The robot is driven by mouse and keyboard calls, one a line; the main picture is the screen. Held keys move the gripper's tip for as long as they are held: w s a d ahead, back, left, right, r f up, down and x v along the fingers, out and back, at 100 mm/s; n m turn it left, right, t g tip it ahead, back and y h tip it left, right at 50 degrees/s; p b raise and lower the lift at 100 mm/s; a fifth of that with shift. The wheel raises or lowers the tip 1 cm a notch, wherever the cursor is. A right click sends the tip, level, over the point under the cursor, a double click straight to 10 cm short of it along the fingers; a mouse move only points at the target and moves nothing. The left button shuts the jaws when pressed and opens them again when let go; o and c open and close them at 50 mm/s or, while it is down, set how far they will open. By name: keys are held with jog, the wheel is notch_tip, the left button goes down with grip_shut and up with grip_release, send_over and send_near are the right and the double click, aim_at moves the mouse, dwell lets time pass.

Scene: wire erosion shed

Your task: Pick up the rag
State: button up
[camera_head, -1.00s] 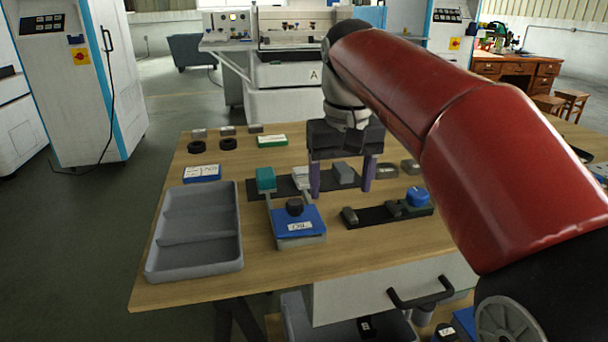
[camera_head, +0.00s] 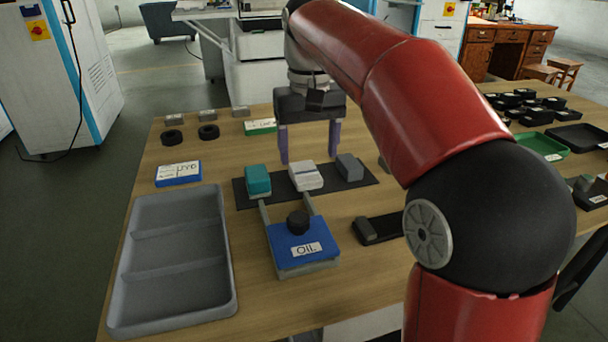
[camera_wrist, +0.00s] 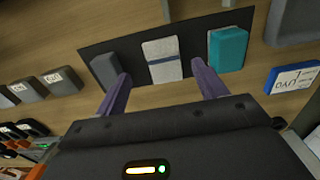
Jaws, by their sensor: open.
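The rag looks like a folded pale grey-white cloth (camera_head: 306,176) with a darker stripe. It lies on a dark mat (camera_head: 246,199), between a teal block (camera_head: 258,180) and a grey block (camera_head: 349,167). In the wrist view the rag (camera_wrist: 162,60) shows its blue-grey stripe, with the grey block on its left and the teal block on its right. My gripper (camera_head: 309,157) is open and empty, fingers pointing down, above and apart from the rag. In the wrist view its two fingers (camera_wrist: 161,72) appear to either side of the rag's near end.
A blue-topped OIL holder (camera_head: 297,250) with a black knob stands in front of the mat. A grey divided tray (camera_head: 128,285) is at the left. A blue-white labelled box (camera_head: 178,173) and black rings (camera_head: 208,132) lie behind it.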

aim_at(305, 169)
jog(key=f, duration=0.4)
jog(key=shift+w+a+f+b, duration=0.25)
jog(key=shift+a+b, duration=0.1)
jog(key=c, duration=1.1)
jog(key=shift+o, duration=0.2)
jog(key=shift+r, duration=0.1)
notch_tip(305, 169, up, 10)
jog(key=p, duration=0.2)
jog(key=shift+p, duration=0.35)
